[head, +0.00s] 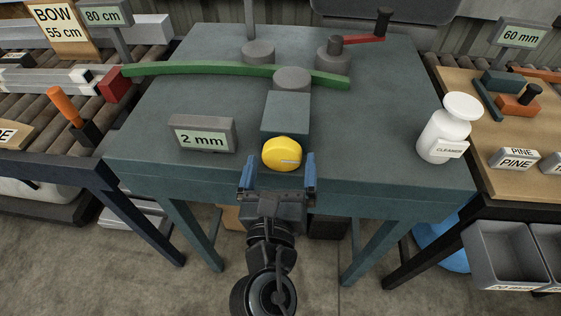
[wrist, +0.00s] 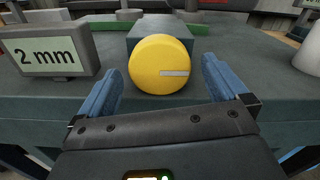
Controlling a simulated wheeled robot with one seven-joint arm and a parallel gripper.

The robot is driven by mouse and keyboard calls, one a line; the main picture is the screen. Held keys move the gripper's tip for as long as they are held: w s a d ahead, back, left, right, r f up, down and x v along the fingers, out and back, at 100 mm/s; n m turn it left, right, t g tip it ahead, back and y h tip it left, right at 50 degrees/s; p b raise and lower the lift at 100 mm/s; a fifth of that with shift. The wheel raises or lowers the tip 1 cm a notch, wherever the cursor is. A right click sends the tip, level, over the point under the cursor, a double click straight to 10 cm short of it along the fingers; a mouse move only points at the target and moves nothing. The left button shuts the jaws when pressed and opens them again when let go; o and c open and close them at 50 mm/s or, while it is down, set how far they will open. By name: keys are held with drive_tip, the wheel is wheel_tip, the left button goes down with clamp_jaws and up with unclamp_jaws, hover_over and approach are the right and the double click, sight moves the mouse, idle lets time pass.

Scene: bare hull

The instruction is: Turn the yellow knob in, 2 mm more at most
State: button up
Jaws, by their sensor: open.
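The yellow knob (head: 282,154) is round, with a white line running from near its middle to its right side. It sits on the front of a grey-green block (head: 286,112) on the bench. It also shows in the wrist view (wrist: 160,64). My gripper (head: 281,178) is open in front of the knob, with one blue finger on each side and clear of it. In the wrist view my fingers (wrist: 161,88) show a gap to the knob on both sides. A small display (head: 202,135) left of the knob reads 2 mm.
A curved green strip (head: 185,69) lies among grey rollers (head: 258,52) behind the block. A red crank (head: 364,40) stands at the back right. A white cleaner bottle (head: 448,128) stands on the bench's right side. The bench top between knob and bottle is clear.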

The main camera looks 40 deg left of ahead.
drive_tip(key=shift+w+a, duration=0.25)
drive_tip(key=shift+w, duration=0.15)
drive_tip(key=shift+c, duration=0.2)
drive_tip(key=c, duration=1)
drive_tip(key=shift+m, duration=0.3)
drive_tip(key=shift+m+b, duration=0.4)
drive_tip(key=shift+m, duration=2.4)
drive_tip(key=o, duration=1)
